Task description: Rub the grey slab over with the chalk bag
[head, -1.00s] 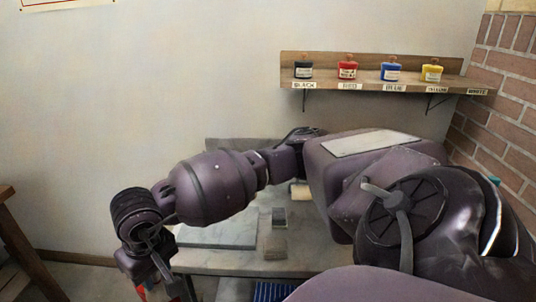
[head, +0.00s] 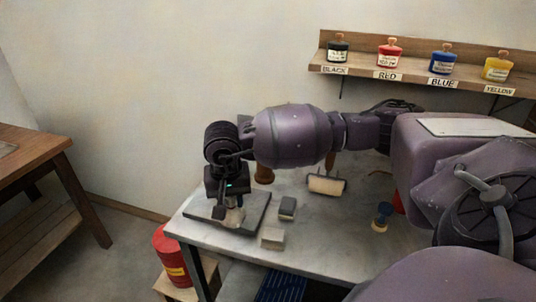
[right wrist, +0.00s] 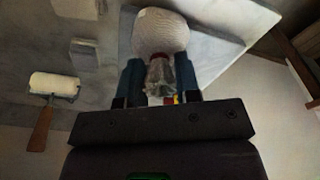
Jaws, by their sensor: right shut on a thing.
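The grey slab (head: 256,211) lies flat at the left end of the table. My right gripper (head: 230,203) points down over it. The gripper is shut on the gathered neck of the chalk bag (head: 235,217), a pale, rounded bundle. In the right wrist view the bag (right wrist: 160,32) bulges out beyond the two fingertips (right wrist: 159,80), with the slab (right wrist: 215,48) behind it. The bag is at or very close to the slab's surface; I cannot tell whether it touches. My left gripper is not in view.
On the table (head: 330,230), two small blocks (head: 287,207) (head: 272,238) sit right of the slab. A red can (head: 170,256) stands below the left edge. Labelled bottles (head: 390,53) line the wall shelf.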

